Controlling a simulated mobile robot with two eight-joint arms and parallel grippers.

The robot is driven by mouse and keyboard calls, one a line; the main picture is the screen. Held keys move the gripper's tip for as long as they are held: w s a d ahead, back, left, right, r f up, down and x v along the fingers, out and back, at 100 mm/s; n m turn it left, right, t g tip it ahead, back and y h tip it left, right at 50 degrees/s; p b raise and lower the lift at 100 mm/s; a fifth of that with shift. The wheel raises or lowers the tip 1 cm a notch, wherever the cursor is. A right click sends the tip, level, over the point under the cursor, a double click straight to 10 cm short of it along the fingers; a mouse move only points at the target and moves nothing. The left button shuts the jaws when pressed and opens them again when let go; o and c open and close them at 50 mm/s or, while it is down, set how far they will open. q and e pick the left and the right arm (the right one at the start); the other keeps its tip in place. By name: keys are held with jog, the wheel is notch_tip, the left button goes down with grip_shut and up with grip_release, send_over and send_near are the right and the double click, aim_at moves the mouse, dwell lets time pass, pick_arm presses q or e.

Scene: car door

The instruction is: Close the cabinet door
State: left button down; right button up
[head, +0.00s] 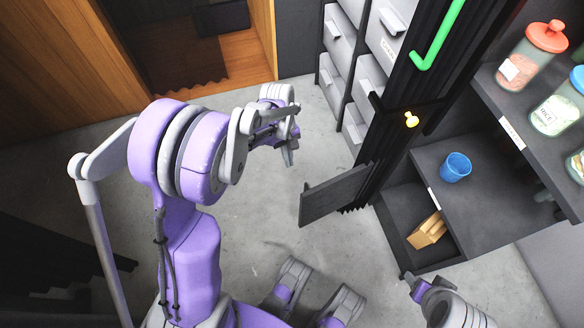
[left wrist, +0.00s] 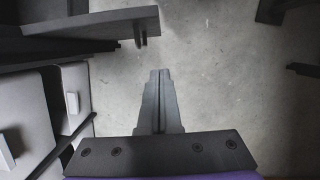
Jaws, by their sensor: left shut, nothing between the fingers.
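The cabinet door (head: 335,194) is a small dark panel standing open, jutting out to the left from the dark post beside the lower compartment (head: 400,212). In the left wrist view the dark panel at the upper left, with a small handle under its end, appears to be this door (left wrist: 105,24). My left gripper (head: 290,158) is shut and empty, pointing down, left of the door's free end and apart from it. Its closed fingers show in the left wrist view (left wrist: 158,78). My right gripper (head: 410,280) is partly visible low at the right; its jaw state is unclear.
A blue cup (head: 455,167) stands on a shelf, and a wooden item (head: 428,231) sits in the lower compartment. Jars (head: 532,54) stand on the upper shelf. Grey drawers (head: 338,45) are behind the post. The concrete floor (head: 250,225) around my left gripper is clear.

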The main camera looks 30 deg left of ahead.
pick_arm(q)
jog(key=s+d+f+b, duration=0.3)
jog(key=d+f, duration=0.2)
jog(key=f, duration=0.4)
jog(key=shift+d, duration=0.3)
jog(key=shift+s, duration=0.15)
